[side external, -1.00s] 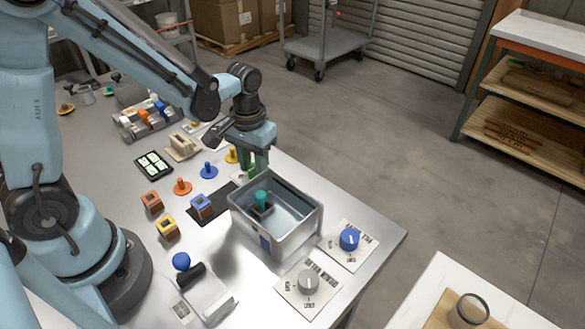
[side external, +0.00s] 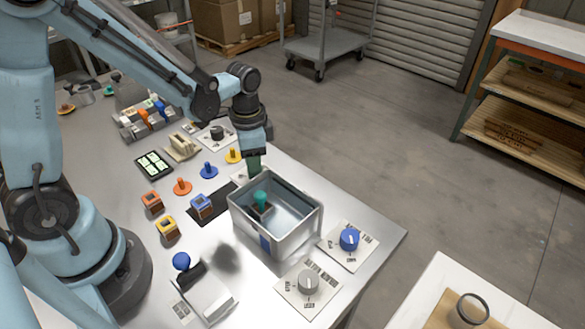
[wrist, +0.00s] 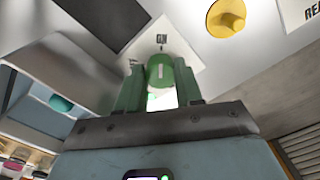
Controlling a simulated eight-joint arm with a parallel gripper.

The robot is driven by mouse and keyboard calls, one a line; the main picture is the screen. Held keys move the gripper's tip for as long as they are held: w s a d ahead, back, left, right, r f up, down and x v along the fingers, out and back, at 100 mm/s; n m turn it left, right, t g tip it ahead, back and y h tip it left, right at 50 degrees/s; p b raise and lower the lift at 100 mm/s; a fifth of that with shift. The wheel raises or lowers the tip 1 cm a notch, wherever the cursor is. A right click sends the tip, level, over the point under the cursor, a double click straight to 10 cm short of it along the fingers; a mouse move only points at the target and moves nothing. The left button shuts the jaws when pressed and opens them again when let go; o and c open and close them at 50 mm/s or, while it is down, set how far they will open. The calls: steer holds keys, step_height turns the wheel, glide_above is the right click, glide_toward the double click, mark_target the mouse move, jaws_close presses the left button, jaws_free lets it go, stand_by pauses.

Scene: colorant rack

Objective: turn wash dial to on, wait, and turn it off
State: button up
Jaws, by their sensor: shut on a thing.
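A green dial (wrist: 160,72), which I take as the wash dial, stands on a white plate (wrist: 182,50) in the wrist view. Its white mark points toward the dark "ON" lettering on the plate. My gripper (wrist: 157,88) is shut on the dial, with one green finger on each side. In the side view my gripper (side external: 253,168) points straight down behind the metal basin, and its fingers hide the dial.
An open metal basin (side external: 236,222) with a teal-handled thing inside stands close by the gripper. A blue dial (side external: 349,239) and a grey dial (side external: 308,281) sit on plates near the front edge. A yellow peg (side external: 233,155) is just left of the fingers.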

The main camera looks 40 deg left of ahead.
steer(key=shift+m, duration=0.3)
steer(key=o, duration=1)
steer(key=shift+o, duration=0.2)
steer(key=shift+r, duration=0.1)
step_height(320, 180, up, 12)
stand_by(0.5)
steer(key=s+n+t, duration=0.2)
steer(key=n+t, duration=0.1)
steer(key=s+n+t, duration=0.3)
steer(key=n+t, duration=0.1)
steer(key=shift+s+d+r, duration=0.2)
